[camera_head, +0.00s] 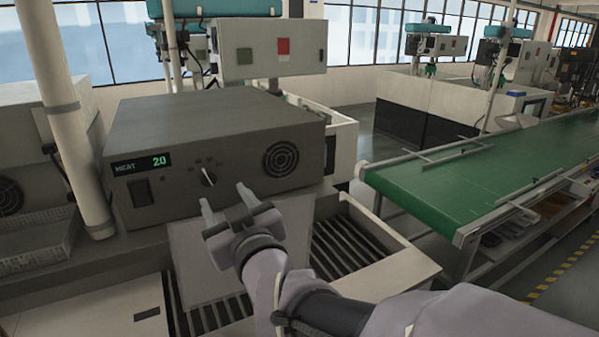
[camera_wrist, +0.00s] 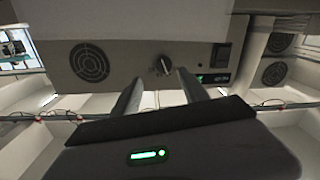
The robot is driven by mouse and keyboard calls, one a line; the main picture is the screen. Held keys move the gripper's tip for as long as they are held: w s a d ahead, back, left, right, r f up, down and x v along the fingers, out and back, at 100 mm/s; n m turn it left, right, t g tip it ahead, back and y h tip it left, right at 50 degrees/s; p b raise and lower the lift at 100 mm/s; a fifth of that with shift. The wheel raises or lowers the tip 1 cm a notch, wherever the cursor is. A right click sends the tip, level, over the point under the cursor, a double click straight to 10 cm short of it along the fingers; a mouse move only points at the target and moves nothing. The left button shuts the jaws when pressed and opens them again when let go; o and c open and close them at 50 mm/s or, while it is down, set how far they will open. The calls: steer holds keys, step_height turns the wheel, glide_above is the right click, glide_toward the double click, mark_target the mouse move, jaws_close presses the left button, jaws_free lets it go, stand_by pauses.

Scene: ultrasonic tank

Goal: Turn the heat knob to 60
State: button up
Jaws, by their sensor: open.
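The heat knob (camera_head: 208,177) is a small pale pointer knob on the front of a grey control box (camera_head: 200,135), with small scale marks around it. The green display (camera_head: 141,164) on the box reads HEAT 20. My gripper (camera_head: 224,200) is open in front of the box, just below and right of the knob, and holds nothing. In the wrist view the knob (camera_wrist: 162,65) shows beyond the two fingers (camera_wrist: 158,90), nearly between their tips and apart from them. That view shows the box upside down.
A black switch (camera_head: 141,192) is left of the knob and a round fan grille (camera_head: 281,159) is to its right. A white pipe (camera_head: 78,130) stands at the left. Slatted tanks (camera_head: 350,245) lie below, and a green conveyor (camera_head: 490,170) runs at the right.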

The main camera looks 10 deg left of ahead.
mark_target(209, 180)
steer(key=w+a, duration=0.2)
steer(key=a, duration=0.1)
steer(key=shift+a+r+p, duration=0.2)
steer(key=shift+a+p, duration=0.1)
steer(key=shift+p, duration=0.1)
steer(key=shift+p+x, duration=0.35)
steer(key=shift+x, duration=2.05)
steer(key=shift+w+d+f, duration=0.1)
steer(key=shift+w+d, duration=0.05)
steer(key=shift+w, duration=0.05)
jaws_close()
